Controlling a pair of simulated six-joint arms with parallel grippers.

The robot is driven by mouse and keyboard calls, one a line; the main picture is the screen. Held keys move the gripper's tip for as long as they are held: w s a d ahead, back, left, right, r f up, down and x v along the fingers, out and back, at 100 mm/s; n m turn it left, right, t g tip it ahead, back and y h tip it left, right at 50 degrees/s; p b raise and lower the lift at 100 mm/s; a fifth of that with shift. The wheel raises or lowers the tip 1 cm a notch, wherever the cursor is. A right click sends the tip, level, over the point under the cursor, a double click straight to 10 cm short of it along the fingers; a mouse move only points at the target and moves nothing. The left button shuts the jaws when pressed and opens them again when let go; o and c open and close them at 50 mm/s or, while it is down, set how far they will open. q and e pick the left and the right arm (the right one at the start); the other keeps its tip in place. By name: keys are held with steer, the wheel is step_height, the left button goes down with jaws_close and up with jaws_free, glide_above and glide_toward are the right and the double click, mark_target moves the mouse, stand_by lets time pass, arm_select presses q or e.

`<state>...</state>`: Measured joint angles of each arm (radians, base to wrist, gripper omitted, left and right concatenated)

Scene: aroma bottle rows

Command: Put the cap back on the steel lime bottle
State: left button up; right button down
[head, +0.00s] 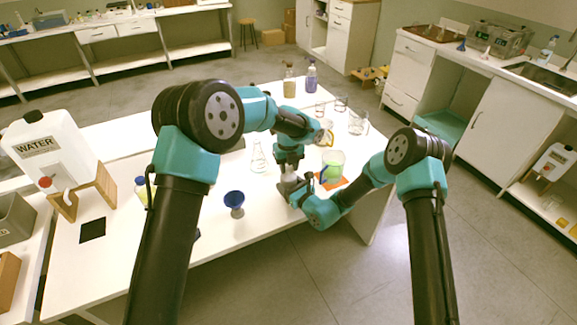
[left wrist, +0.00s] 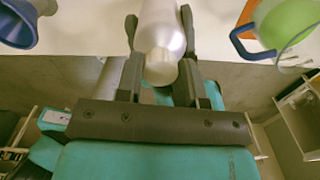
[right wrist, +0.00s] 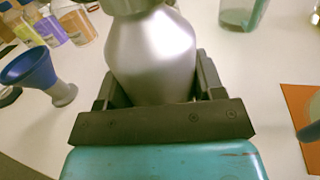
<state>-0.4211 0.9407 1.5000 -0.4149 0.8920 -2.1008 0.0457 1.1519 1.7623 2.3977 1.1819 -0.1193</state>
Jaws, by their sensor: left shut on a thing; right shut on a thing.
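The steel bottle (right wrist: 150,55) stands upright between the fingers of my right gripper (right wrist: 155,80), which is shut on its body. In the left wrist view, the silver bottle (left wrist: 163,20) shows between the fingers of my left gripper (left wrist: 160,17), with the pale rounded cap (left wrist: 162,70) at its near end. My left gripper comes down from above and is shut on the cap. The top of the bottle is cut off in the right wrist view, so I cannot tell whether the cap is fully seated. In the head view, both grippers meet near the table's front edge.
A blue funnel (head: 234,200) stands left of the bottle. A beaker of green liquid (head: 333,165) stands on an orange mat (head: 330,183) to the right. A conical flask (head: 258,158) and other glassware are behind.

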arm_select(q)
steer(key=m, duration=0.9)
steer(key=o, duration=0.9)
steer(key=shift+r, duration=2.25)
steer(key=shift+c, duration=0.2)
